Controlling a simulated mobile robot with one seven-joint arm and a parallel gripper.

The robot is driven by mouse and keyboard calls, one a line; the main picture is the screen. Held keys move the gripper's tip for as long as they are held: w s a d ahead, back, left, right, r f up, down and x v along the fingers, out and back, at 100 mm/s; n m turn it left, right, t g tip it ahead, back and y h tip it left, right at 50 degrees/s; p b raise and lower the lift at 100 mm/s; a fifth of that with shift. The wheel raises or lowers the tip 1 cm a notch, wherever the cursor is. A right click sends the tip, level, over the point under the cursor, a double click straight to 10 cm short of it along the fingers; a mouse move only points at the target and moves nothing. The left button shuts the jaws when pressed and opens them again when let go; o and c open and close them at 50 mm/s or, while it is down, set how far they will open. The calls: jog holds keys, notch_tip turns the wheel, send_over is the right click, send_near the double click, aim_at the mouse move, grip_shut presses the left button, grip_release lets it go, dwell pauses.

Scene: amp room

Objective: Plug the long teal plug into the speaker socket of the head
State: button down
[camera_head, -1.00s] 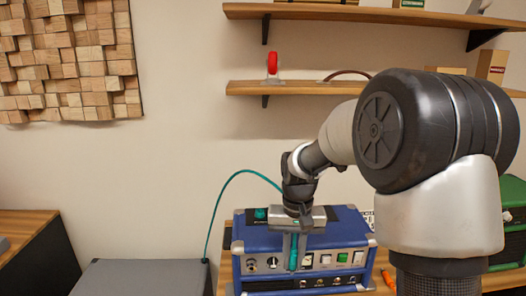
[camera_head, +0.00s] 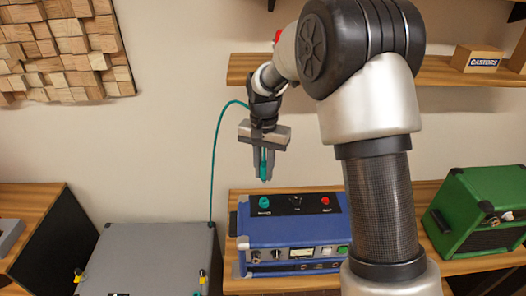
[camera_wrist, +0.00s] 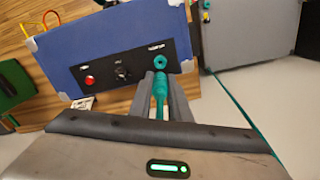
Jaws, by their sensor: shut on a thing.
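The blue amp head (camera_head: 292,228) stands on the wooden bench, with a teal ring socket (camera_head: 264,201), a black knob and a red part on its top panel. The teal socket also shows in the wrist view (camera_wrist: 159,64), just beyond my fingertips; its label is too small to read. My gripper (camera_head: 263,178) is shut on the long teal plug (camera_wrist: 160,92), which points down between the fingers. The plug is in the air above the back left of the head, apart from the socket. A teal cable (camera_head: 217,140) runs from it down to the left.
A grey cabinet (camera_head: 150,250) stands left of the head. A green amp (camera_head: 480,205) stands at the right on the bench (camera_head: 430,190). A wall shelf (camera_head: 440,78) is behind my arm. My arm hides part of the bench right of the head.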

aim_at(264, 182)
jog(key=shift+w+f, duration=0.1)
jog(key=shift+w, duration=0.2)
jog(key=shift+s+f, duration=0.2)
jog(key=shift+f, duration=0.35)
jog(key=shift+f+b, duration=1.55)
jog(key=shift+f, duration=1.35)
jog(key=shift+f+b, duration=1)
jog(key=shift+f, duration=0.3)
jog(key=c, duration=1.6)
grip_release()
